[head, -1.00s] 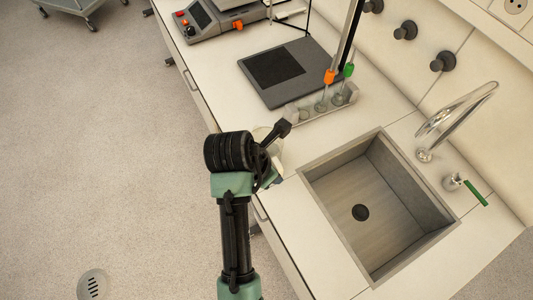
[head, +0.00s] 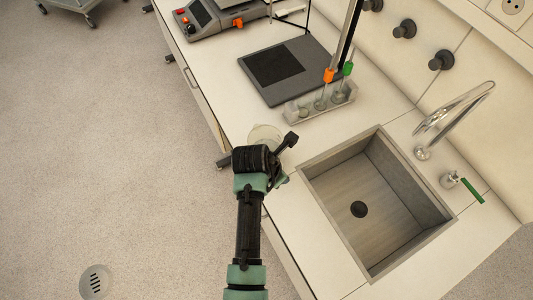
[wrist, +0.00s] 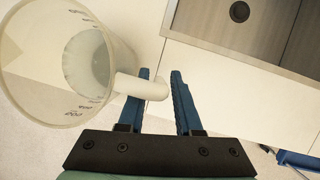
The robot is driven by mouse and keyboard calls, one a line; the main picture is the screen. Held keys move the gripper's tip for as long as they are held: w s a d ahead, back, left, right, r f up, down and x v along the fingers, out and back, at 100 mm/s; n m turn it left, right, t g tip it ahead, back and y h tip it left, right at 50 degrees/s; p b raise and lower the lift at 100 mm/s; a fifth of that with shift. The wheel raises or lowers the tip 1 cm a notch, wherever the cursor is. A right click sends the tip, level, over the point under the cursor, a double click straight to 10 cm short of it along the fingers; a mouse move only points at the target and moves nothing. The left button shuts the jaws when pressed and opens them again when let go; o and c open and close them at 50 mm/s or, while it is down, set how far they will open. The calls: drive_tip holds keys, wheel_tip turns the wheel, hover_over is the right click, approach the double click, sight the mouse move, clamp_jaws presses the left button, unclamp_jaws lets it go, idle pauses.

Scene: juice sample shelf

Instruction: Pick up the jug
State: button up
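The jug (wrist: 65,70) is a translucent, pale beaker-like vessel with printed marks and a white handle. It fills the upper left of the wrist view, its open mouth toward the camera. In the head view the jug (head: 264,134) stands near the counter's front edge, partly hidden behind my wrist. My gripper (wrist: 160,74) is open, with two blue fingers. The handle (wrist: 145,87) crosses in front of the left finger, and its end lies in the gap between the fingers. A gap shows between the handle and the right finger.
The sink (head: 372,210) lies right of the jug, with a tap (head: 452,115) behind it. A tube rack (head: 320,104) with orange and green tops and a dark plate (head: 285,68) stand farther back. The counter between jug and sink is narrow but clear.

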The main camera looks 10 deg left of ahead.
clamp_jaws()
drive_tip(key=shift+r, duration=0.1)
idle(1.2)
